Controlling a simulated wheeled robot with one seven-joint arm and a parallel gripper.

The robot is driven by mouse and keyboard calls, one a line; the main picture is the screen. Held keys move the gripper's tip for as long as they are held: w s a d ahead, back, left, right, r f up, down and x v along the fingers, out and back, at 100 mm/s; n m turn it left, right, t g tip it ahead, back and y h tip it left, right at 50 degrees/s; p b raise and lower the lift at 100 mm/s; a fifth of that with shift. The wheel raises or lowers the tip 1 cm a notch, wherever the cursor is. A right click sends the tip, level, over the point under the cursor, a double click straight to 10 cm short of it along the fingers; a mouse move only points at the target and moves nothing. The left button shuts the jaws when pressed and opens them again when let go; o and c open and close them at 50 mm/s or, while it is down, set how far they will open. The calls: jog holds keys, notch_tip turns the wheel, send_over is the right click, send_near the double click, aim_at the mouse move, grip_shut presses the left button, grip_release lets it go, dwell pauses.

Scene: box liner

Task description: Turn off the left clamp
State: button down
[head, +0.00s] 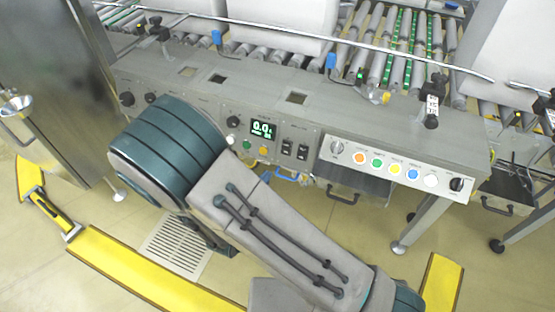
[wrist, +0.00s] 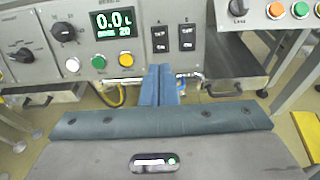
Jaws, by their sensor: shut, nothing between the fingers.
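Two black rocker switches sit side by side on the grey control panel: the left switch (wrist: 160,39) and the right switch (wrist: 187,37). In the head view the pair also shows, the left one (head: 287,146) beside the right one (head: 303,152). Their labels are too small to read, and I cannot tell their on or off position. My gripper (wrist: 158,72) is shut and empty, with its blue fingertips together just below the left switch in the wrist view. I cannot tell whether they touch the panel.
A display reading 0.0 (wrist: 114,23) and white, green and yellow buttons are left of the switches. Black knobs (wrist: 64,32) are farther left. A panel with coloured buttons (head: 393,167) is to the right. A roller conveyor with white boxes (head: 278,18) runs behind.

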aim_at(286, 146)
jog(key=b+x, duration=0.3)
jog(key=x, duration=1)
jog(key=shift+w+d+f, duration=0.1)
jog(key=shift+w+f, duration=0.05)
jog(key=shift+w, duration=0.15)
